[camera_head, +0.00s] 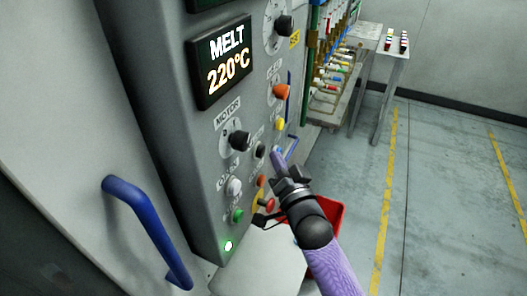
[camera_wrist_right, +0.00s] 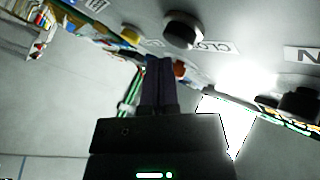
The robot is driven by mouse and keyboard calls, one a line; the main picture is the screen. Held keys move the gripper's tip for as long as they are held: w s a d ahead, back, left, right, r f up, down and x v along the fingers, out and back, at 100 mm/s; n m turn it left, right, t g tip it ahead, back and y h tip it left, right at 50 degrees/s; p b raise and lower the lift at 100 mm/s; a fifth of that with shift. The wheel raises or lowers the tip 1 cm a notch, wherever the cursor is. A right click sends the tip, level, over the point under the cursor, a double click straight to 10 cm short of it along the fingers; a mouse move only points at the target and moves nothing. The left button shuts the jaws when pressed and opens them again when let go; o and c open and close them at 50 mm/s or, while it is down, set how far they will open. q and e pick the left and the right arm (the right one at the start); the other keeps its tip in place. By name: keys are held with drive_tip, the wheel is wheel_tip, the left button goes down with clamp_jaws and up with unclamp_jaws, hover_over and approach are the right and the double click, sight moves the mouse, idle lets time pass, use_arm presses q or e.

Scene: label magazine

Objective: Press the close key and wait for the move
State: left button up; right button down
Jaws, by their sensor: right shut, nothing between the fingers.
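The orange-red key appears to be the one low on the grey panel (camera_head: 262,181) in the head view; the label there is too small to read. My right gripper (camera_head: 277,154) is shut and empty, its fingertips at the panel, up and right of that key. In the wrist view the fingers (camera_wrist_right: 158,62) overlap the key's left side. Whether they touch it cannot be told. My left gripper is out of view.
The panel display (camera_head: 226,62) reads MELT 220°C. White (camera_head: 235,187), green (camera_head: 238,215) and yellow (camera_head: 279,124) buttons are close by. A lamp (camera_head: 228,246) glows green. A blue handle (camera_head: 148,230) juts out left. A red bin (camera_head: 325,245) stands below my arm. Floor at right is clear.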

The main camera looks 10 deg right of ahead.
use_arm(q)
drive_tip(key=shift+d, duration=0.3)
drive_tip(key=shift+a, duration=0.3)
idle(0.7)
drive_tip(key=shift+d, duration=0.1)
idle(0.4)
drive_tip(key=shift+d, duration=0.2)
use_arm(e)
drive_tip(key=shift+w+a, duration=0.25)
drive_tip(key=shift+a, duration=0.1)
